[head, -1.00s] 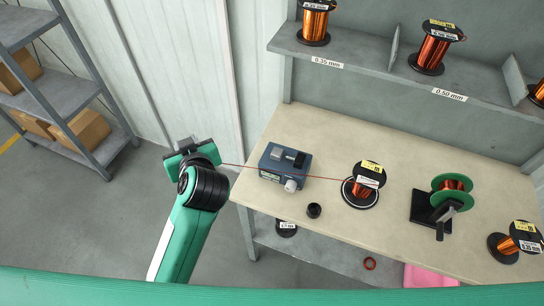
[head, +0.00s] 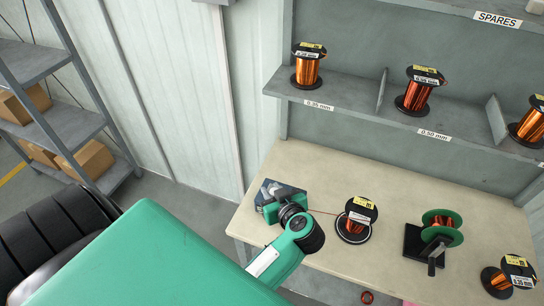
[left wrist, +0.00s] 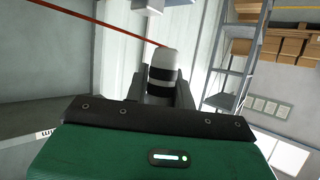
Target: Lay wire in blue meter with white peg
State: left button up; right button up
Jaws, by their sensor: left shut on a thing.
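The blue meter (head: 284,187) sits at the left end of the bench, its front partly hidden by my left gripper (head: 272,209). The thin red wire (head: 322,212) runs from the gripper and meter to a labelled copper spool (head: 359,213) on the bench. In the left wrist view, my left gripper (left wrist: 160,85) is shut on the wire (left wrist: 100,22), at a pale, black-banded piece (left wrist: 163,65). Whether the wire touches the meter cannot be told. My right gripper is out of view.
A green reel on a black stand (head: 435,240) and another spool (head: 507,276) stand further right on the bench (head: 300,160). Spools line the shelf (head: 350,98) above. A red ring (head: 367,297) lies below the bench's front edge. A rack with boxes (head: 88,160) stands left.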

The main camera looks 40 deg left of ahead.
pick_arm(q)
jog(key=shift+n+g+y, duration=0.3)
jog(key=shift+n+g, duration=0.2)
jog(key=shift+n, duration=0.1)
jog(key=w+b, duration=0.1)
jog(key=w+a+f+b, duration=0.1)
jog(key=w+b, duration=0.1)
jog(key=w+a+f+b, duration=0.1)
jog(key=shift+w+a+f, duration=0.2)
jog(key=shift+w+a, duration=0.05)
jog(key=shift+w, duration=0.05)
jog(key=shift+w+a+r+b, duration=0.15)
jog(key=shift+w+b, duration=0.4)
jog(key=shift+w, duration=0.1)
